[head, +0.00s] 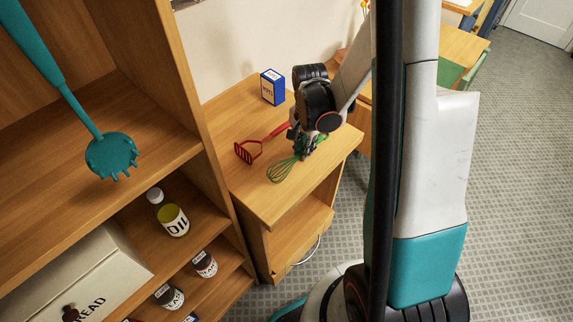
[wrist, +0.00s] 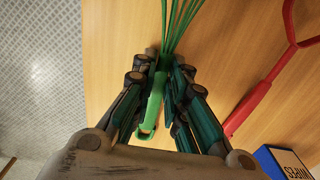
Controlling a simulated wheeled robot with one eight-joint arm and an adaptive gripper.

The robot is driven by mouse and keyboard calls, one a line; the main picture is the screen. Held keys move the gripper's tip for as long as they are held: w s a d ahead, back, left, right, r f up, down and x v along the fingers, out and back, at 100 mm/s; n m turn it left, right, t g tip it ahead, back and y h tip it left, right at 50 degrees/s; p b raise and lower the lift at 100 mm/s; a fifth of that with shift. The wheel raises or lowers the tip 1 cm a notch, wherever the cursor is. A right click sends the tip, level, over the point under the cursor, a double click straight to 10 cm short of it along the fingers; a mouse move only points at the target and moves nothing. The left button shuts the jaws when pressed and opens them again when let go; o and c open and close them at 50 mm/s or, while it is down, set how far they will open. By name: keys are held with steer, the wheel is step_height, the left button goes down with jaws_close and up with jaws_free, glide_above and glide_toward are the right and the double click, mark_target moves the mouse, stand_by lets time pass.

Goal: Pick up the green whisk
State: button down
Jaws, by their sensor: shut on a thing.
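The green whisk (head: 281,171) lies on the top of the low wooden cabinet (head: 240,117), its wire end pointing to the front left in the head view. In the wrist view, the whisk's green handle (wrist: 153,104) runs between the fingers and its wires (wrist: 182,25) extend beyond them. My gripper (head: 303,149) is over the cabinet top, and in the wrist view my gripper (wrist: 160,80) is shut on the whisk's handle. The wires appear on or very close to the wood; I cannot tell if there is a gap.
A red masher (head: 250,151) lies just left of the whisk, with its handle (wrist: 262,88) close to my fingers. A blue and white box (head: 272,87) stands at the back. The cabinet's right edge is near.

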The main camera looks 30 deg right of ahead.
steer(key=shift+r, duration=0.15)
step_height(320, 180, up, 20)
steer(key=p, duration=0.5)
steer(key=shift+f, duration=0.2)
stand_by(0.5)
